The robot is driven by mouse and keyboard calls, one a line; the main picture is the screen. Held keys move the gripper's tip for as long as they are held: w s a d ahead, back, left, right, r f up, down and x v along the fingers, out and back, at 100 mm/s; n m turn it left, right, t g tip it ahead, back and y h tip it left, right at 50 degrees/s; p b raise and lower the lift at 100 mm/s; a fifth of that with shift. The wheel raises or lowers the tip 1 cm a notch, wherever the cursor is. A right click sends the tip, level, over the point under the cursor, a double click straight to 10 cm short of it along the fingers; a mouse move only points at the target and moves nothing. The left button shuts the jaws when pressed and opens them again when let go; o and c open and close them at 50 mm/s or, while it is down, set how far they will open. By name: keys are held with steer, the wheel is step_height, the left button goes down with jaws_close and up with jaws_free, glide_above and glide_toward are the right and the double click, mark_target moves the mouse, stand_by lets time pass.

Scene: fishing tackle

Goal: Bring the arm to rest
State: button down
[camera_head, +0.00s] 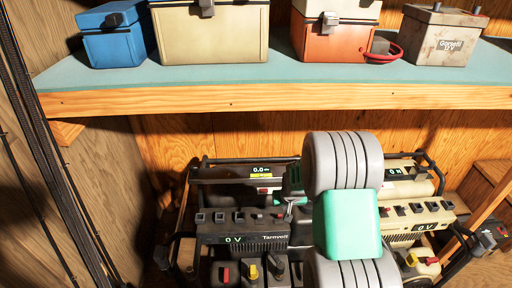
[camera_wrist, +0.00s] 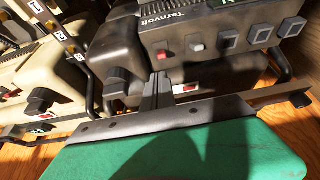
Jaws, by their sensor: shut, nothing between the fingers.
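My arm, with pale grey ribbed joints and a mint-green link, rises in front of the power units in the head view. My gripper (camera_head: 287,212) is partly hidden beside the arm, close to the dark Tarnvolt unit (camera_head: 241,239). In the wrist view my gripper (camera_wrist: 157,82) shows its two grey fingers together, with nothing between them. They point toward the Tarnvolt unit, which also shows here (camera_wrist: 190,22). I cannot tell whether the fingertips touch it.
A cream unit (camera_head: 427,217) stands at right. Above is a shelf (camera_head: 280,98) with a blue box (camera_head: 113,38), a cream box (camera_head: 210,35), an orange-and-cream box (camera_head: 330,35) and a grey battery (camera_head: 437,42). Dark cables run down the left.

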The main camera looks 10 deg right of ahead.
steer(key=s+a+r+n+p, duration=0.1)
steer(key=s+a+r+p, duration=0.25)
steer(key=r, duration=0.65)
steer(key=s+a+r+p, duration=0.2)
steer(key=s+a+r, duration=0.15)
steer(key=r, duration=0.55)
steer(key=s+a+r+p, duration=0.2)
steer(key=s+r, duration=0.4)
steer(key=s, duration=0.2)
steer(key=s+a+r+n+g+y+p, duration=0.1)
steer(key=s+a+r+p, duration=0.1)
steer(key=s+r, duration=0.5)
steer(key=shift+s+a+g, duration=0.3)
steer(key=shift+s+a, duration=0.05)
steer(key=shift+s, duration=0.2)
